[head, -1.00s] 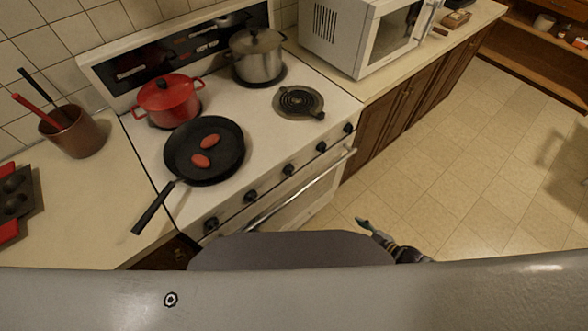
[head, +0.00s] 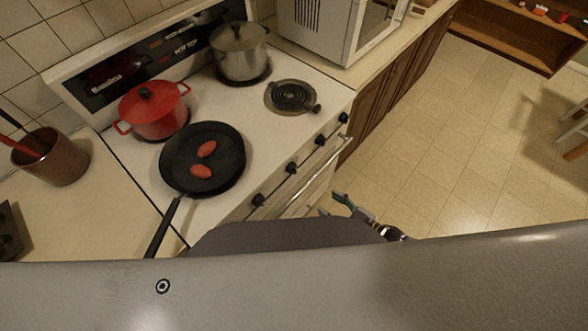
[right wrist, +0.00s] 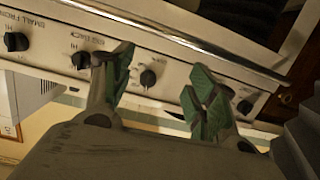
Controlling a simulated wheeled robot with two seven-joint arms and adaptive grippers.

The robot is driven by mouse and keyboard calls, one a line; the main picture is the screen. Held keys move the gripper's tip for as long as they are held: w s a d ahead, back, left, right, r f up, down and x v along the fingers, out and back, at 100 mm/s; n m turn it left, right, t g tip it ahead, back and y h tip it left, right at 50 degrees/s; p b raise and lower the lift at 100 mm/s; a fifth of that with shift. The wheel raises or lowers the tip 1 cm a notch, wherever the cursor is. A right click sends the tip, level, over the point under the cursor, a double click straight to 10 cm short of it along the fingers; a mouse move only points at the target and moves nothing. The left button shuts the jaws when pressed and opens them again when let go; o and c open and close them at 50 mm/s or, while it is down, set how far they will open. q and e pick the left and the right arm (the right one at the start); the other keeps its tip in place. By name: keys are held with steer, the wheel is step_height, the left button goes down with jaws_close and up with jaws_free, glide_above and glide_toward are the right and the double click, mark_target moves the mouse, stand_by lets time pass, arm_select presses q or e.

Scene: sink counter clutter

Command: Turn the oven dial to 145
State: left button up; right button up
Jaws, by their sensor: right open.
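The white stove (head: 210,95) has a row of black dials along its front edge. In the right wrist view a dial with a round printed scale (right wrist: 147,78) shows between my right gripper's fingertips, beyond them; its numbers are too small to read. My right gripper (right wrist: 158,74) is open and empty, its green-tipped fingers spread before the panel. Whether it touches the dial cannot be told. In the head view the right gripper (head: 330,204) is near the stove's front, partly hidden by my body. My left gripper is not in view.
A black pan (head: 226,180) with two red items, a red pot (head: 152,118) and a steel pot (head: 240,62) stand on the stove. The oven handle (head: 318,172) runs below the dials. A microwave (head: 335,30) is on the right counter.

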mark_target(296, 171)
steer(key=shift+w+a+r+m+t+y, duration=0.15)
steer(key=shift+a+r+t+y, duration=0.15)
steer(key=shift+r, duration=0.55)
steer(key=shift+w+a+r+m+t+y, duration=0.1)
steer(key=shift+r+t+y, duration=0.2)
steer(key=shift+r, duration=0.6)
steer(key=shift+w+a+r+m+t+y, duration=0.2)
steer(key=shift+r+t, duration=0.2)
steer(key=shift+r, duration=0.45)
steer(key=shift+a, duration=0.1)
steer(key=shift+p+x, duration=0.6)
steer(key=shift+x, duration=6.2)
steer(key=c, duration=1.1)
steer(key=shift+o, duration=0.2)
